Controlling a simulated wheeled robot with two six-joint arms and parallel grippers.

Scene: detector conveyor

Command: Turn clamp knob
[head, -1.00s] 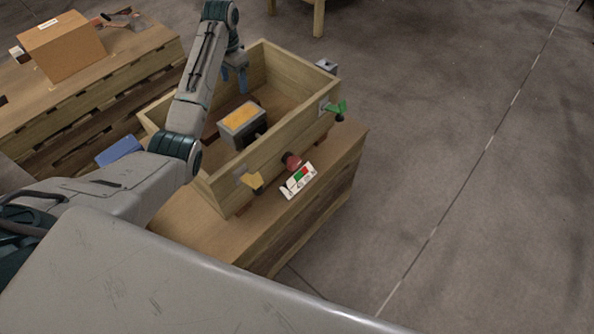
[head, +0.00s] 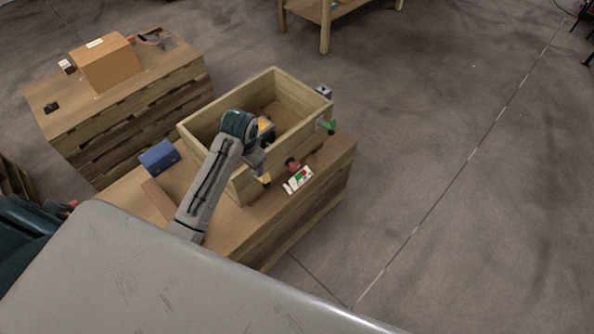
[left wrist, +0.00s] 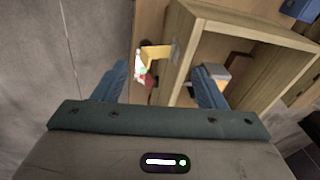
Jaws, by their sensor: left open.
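An open wooden box (head: 240,189) stands on a wooden bench. My left gripper (head: 257,166) is above the near end of the box, close to the yellow knob; my wrist partly hides both. In the left wrist view the gripper (left wrist: 158,76) is open, with the yellow knob (left wrist: 156,52) ahead between its blue fingers, apparently untouched. My right gripper is not in view.
A white card (head: 298,180) with red and green marks is beside the red knob. A grey block with a yellow top (head: 265,125) is inside the box. A blue case (head: 158,156) lies left of the box. A second bench with a cardboard box (head: 108,64) is at upper left.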

